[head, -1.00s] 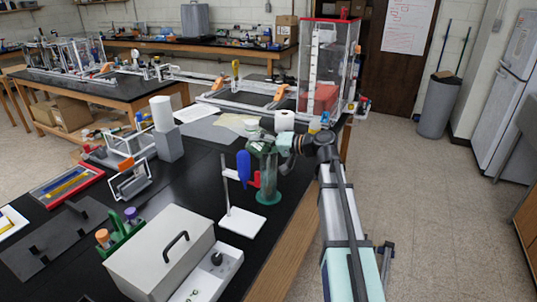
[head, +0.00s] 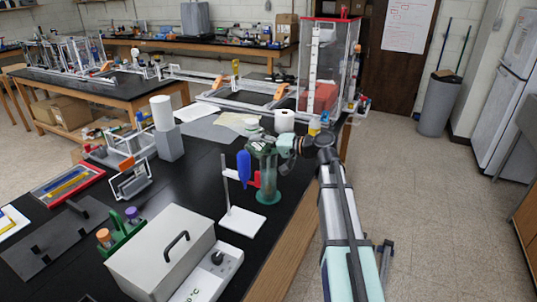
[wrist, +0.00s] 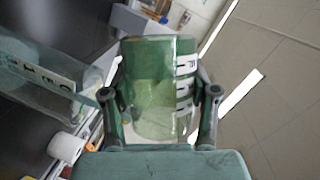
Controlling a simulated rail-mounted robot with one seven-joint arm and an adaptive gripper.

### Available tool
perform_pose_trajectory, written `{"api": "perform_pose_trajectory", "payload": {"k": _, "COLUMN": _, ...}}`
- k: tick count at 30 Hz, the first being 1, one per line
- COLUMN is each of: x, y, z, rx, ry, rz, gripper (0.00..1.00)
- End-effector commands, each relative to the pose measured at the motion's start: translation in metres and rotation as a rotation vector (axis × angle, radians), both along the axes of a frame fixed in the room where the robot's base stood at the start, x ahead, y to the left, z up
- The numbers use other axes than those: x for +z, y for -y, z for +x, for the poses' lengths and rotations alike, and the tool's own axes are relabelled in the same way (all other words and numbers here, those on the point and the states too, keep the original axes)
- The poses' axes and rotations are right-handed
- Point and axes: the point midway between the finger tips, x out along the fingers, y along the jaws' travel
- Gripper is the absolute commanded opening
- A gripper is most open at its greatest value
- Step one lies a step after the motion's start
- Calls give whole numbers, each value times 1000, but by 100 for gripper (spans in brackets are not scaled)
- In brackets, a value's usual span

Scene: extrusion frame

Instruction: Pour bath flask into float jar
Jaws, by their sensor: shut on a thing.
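My gripper (wrist: 160,100) is shut on the bath flask (wrist: 158,85), a green see-through glass vessel with white label marks on its right side in the wrist view. In the head view, my gripper (head: 263,146) is above the black bench near its right edge. The float jar (head: 268,184) is a tall, teal see-through vessel with a round base, standing upright just below my gripper. A clear vessel with a lettered label, apparently the float jar (wrist: 45,72), shows at the left in the wrist view. The gripper mostly hides the flask in the head view, and its tilt and contents are unclear.
A white-based stand (head: 243,222) with a blue and red clamp (head: 245,168) is close left of the jar. A grey box with a handle (head: 160,248) is at the front. A paper roll (head: 284,121) stands behind the gripper. The aisle to the right is clear.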

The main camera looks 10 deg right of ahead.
Motion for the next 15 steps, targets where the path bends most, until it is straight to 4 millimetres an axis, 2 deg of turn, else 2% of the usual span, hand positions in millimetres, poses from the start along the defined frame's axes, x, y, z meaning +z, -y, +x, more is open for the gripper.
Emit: {"api": "perform_pose_trajectory", "payload": {"k": 15, "x": 2, "y": 0, "z": 0, "rx": 0, "ry": -22, "rz": 28, "gripper": 22}}
